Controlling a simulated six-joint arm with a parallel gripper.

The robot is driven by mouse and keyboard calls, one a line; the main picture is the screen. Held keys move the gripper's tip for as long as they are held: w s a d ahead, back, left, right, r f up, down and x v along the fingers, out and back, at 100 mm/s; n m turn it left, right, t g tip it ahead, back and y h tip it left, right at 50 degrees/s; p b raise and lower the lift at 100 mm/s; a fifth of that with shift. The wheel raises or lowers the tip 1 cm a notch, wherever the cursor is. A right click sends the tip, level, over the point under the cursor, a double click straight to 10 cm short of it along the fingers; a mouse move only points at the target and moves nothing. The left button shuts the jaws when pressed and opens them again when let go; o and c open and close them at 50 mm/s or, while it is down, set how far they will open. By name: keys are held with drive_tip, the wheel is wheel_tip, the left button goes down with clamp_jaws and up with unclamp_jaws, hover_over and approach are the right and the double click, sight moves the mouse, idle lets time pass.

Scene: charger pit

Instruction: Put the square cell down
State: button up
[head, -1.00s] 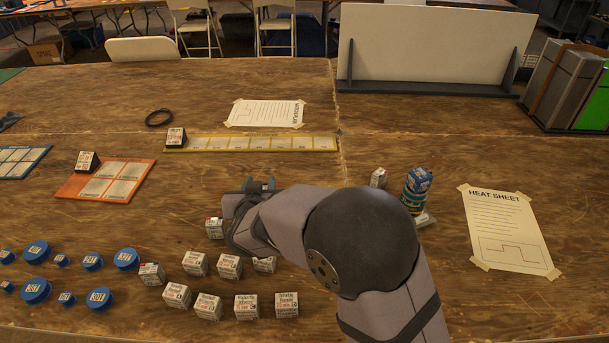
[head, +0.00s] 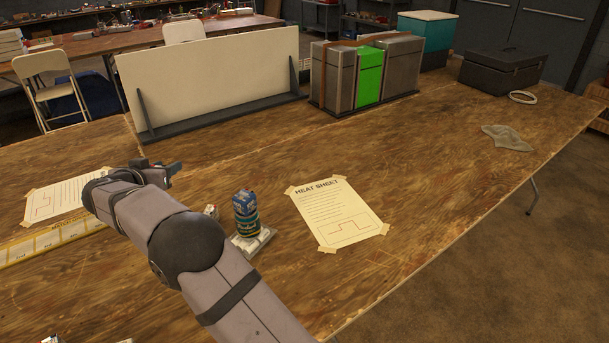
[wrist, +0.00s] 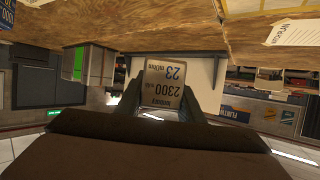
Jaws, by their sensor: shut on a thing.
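My gripper (head: 167,172) is held out over the table, to the right of the taped paper sheet in the head view. In the wrist view, which looks upside down, its two dark fingers are shut on the square cell (wrist: 165,88). The cell has a pale label face with "2300" and "23" printed on it. The cell cannot be made out in the head view. In the wrist view the white board is behind the cell and the wooden table (wrist: 160,30) is across the top.
A white board (head: 215,75) on dark feet stands at the back. Grey boxes with a green one (head: 369,77) stand right of it. A blue stack (head: 246,215) on a pale base stands right of my arm, beside the heat sheet (head: 335,215). The right side of the table is mostly clear.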

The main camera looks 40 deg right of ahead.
drive_tip(key=d+m+g+h, duration=0.3)
drive_tip(key=d, duration=1)
drive_tip(key=m+g+h, duration=0.1)
drive_tip(key=m+g, duration=0.2)
hover_over(255, 191)
drive_tip(key=s+a, duration=0.1)
drive_tip(key=s, duration=0.3)
drive_tip(key=shift+w+a, duration=0.15)
drive_tip(key=shift+a, duration=0.05)
drive_tip(key=shift+t, duration=0.4)
wheel_tip(255, 191, down, 18)
drive_tip(key=shift+r+b, duration=0.1)
drive_tip(key=shift+b, duration=1.05)
drive_tip(key=shift+f, duration=0.25)
drive_tip(key=o, duration=1.1)
